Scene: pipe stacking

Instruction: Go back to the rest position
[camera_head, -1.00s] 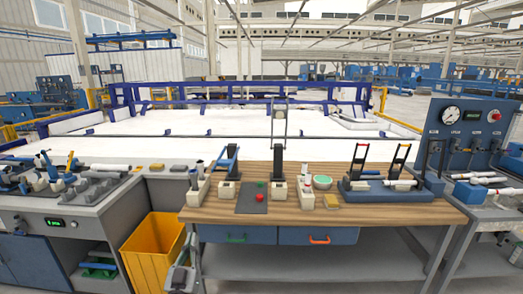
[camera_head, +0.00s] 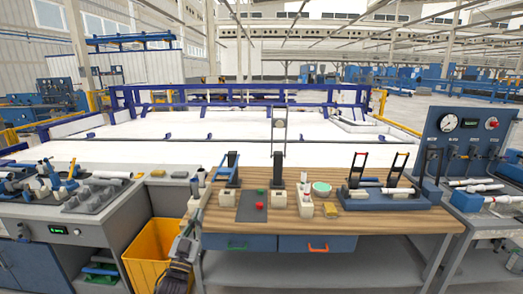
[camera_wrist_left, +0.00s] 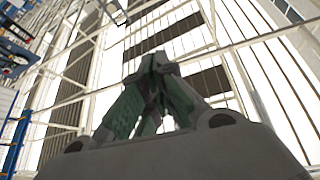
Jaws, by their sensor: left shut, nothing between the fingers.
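My left gripper (camera_head: 189,230) shows at the lower left of the head view, in front of the yellow bin and the left front corner of the wooden bench. In the left wrist view its two fingers (camera_wrist_left: 155,70) meet at the tips with nothing between them. They point toward the roof beams and wall. My right gripper is in neither current view.
The wooden workbench (camera_head: 300,236) carries clamps, blocks and a blue fixture (camera_head: 385,196). A yellow bin (camera_head: 148,250) stands left of it, beside a grey bench (camera_head: 105,222). A gauge panel (camera_head: 465,145) stands at the right.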

